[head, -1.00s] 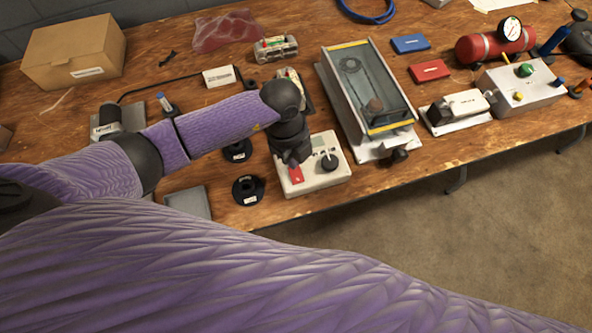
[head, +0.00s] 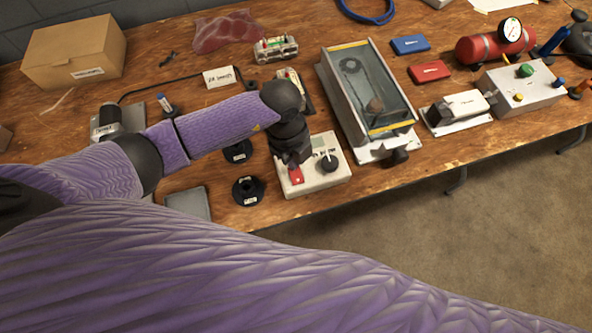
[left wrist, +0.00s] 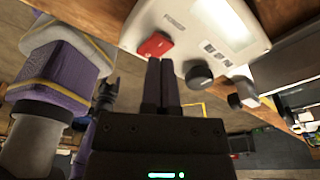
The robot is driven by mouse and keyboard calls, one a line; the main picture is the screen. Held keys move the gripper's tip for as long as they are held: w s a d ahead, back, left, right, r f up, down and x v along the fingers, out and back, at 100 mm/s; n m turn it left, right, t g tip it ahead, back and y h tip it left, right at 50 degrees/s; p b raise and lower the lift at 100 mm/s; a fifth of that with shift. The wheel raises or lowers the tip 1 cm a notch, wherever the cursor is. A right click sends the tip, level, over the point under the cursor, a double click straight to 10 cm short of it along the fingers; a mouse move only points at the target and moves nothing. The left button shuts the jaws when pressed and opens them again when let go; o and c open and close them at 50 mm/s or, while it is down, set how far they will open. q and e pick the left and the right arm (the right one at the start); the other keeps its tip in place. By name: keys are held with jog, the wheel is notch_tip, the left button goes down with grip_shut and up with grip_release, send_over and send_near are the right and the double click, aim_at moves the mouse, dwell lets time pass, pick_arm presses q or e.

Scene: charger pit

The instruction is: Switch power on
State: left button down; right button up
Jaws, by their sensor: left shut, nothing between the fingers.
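The pale charger box (head: 327,176) stands near the front edge of the bench, with a red power switch (head: 296,175), a small display and a black knob (head: 329,162) on its top. It also shows in the left wrist view, where the red switch (left wrist: 155,46) is beside a printed label. My left gripper (head: 292,161) is shut and empty, pointing down at the switch's far edge. In the left wrist view its fingertips (left wrist: 160,62) are right by the switch; I cannot tell whether they touch it. My right gripper cannot be made out.
A clear-topped tray unit (head: 366,85) stands right of the box. Black spools (head: 247,190) and a grey plate (head: 188,202) lie to its left. A cardboard box (head: 75,50) is at the back left. The bench's front edge is close to the box.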

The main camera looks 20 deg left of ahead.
pick_arm(q)
jog(key=shift+f+b, duration=0.75)
jog(key=shift+f, duration=0.45)
dwell(1.0)
jog(key=shift+r, duration=0.1)
notch_tip(320, 180, up, 7)
jog(key=p, duration=0.7)
